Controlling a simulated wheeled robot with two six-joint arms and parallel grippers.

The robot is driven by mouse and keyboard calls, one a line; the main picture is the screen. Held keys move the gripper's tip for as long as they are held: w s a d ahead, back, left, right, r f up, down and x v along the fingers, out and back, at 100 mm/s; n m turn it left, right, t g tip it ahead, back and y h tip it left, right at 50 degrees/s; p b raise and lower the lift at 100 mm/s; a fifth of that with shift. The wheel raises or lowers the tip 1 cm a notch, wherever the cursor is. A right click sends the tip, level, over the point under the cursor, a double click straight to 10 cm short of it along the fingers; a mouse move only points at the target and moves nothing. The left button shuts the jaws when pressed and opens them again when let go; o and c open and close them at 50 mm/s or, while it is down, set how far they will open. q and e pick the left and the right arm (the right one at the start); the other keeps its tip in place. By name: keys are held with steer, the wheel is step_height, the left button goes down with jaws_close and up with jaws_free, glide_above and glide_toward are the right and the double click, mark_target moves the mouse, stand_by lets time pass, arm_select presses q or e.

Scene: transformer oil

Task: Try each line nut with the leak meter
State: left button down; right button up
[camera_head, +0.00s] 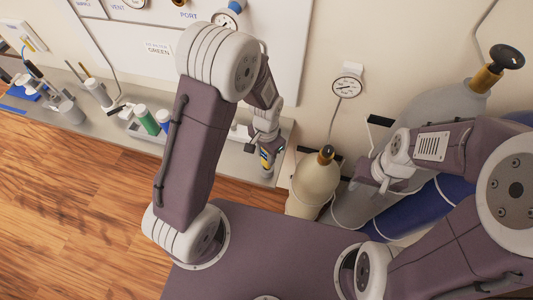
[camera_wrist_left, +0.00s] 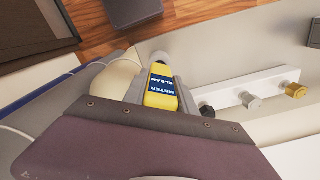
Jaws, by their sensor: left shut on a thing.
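My left gripper (camera_head: 266,150) is shut on the yellow leak meter (camera_head: 265,162), beside the bench's right end.
A cream cylinder (camera_head: 315,184) and a large grey cylinder (camera_head: 440,105) stand on the right. A wall gauge (camera_head: 347,87) hangs above. The bench (camera_head: 215,158) holds green-labelled bottles (camera_head: 145,119) and other small items. Open wooden floor (camera_head: 80,190) lies at left.

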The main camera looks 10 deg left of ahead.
arm_select(q)
steer(key=shift+f+b, duration=0.4)
steer(key=shift+f, duration=0.2)
steer(key=c, duration=0.9)
jaws_free()
steer(key=shift+r, duration=0.1)
step_height(320, 180, up, 9)
steer(key=shift+b, duration=0.6)
steer(key=shift+a, duration=0.1)
steer(key=s+a+n+t, duration=0.3)
steer(key=s+a+n, duration=0.25)
steer(key=a, duration=0.25)
steer(key=shift+n+g, duration=0.55)
steer(key=shift+g, duration=0.35)
steer(key=s+f+b, duration=0.1)
steer(key=f+b, duration=0.1)
steer(key=f, duration=0.1)
steer(key=f+b, duration=0.3)
steer(key=s+d+f+b, duration=0.1)
steer(key=f+b, duration=0.1)
steer(key=shift+s+f+b, duration=0.3)
steer(key=shift+f+b, duration=0.05)
steer(key=shift+f, duration=0.05)
